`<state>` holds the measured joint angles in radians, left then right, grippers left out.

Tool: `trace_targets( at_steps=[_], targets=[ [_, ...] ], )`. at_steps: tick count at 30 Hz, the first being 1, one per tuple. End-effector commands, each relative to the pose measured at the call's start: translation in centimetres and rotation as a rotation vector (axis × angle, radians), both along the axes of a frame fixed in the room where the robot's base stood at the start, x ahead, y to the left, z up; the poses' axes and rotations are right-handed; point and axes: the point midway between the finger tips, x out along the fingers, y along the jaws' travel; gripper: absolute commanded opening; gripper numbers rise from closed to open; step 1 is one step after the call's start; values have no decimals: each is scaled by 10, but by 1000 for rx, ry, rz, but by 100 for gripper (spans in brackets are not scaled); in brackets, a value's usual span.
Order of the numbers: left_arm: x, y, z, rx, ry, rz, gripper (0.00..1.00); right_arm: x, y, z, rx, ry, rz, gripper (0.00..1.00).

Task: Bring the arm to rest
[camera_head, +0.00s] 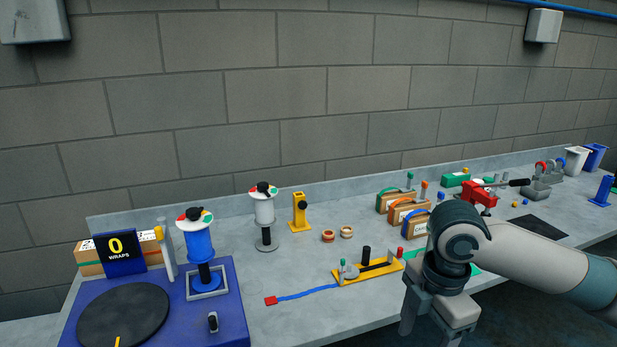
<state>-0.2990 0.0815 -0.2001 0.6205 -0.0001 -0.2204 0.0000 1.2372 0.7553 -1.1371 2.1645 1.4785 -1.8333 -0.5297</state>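My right arm comes in from the right edge over the front of the bench (345,328). Its gripper (432,322) points down at the bottom of the picture, near the bench's front edge. Parts of the gripper are cut off by the lower edge, and its finger gap cannot be judged. I see nothing held in it. My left arm and gripper are not in view.
A yellow tray (352,278) and colored cases (408,213) stand close behind my arm. A blue turntable unit (240,325) with a black disc (122,315) is at left. A red clamp (478,196) stands beyond my wrist. The front middle of the bench is mostly clear.

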Motion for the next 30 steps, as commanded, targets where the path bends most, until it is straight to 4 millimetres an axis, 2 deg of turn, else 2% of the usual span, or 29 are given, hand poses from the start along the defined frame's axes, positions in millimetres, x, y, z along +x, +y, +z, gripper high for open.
trace_targets(
  at_steps=[11, 17, 20, 23, 27, 30],
  targets=[
    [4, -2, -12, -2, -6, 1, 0, 36, 30, -39, 126, -16, -130, 65],
    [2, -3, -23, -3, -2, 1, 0, 72, 53, -81, 238, -29, -270, 65],
    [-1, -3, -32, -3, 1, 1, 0, 97, 64, -114, 310, -38, -373, 65],
    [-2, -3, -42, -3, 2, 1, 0, 126, 72, -161, 388, -48, -511, 65],
    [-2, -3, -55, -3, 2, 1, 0, 160, 72, -234, 473, -68, -710, 65],
    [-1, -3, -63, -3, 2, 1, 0, 173, 64, -289, 508, -83, -839, 65]
  ],
)
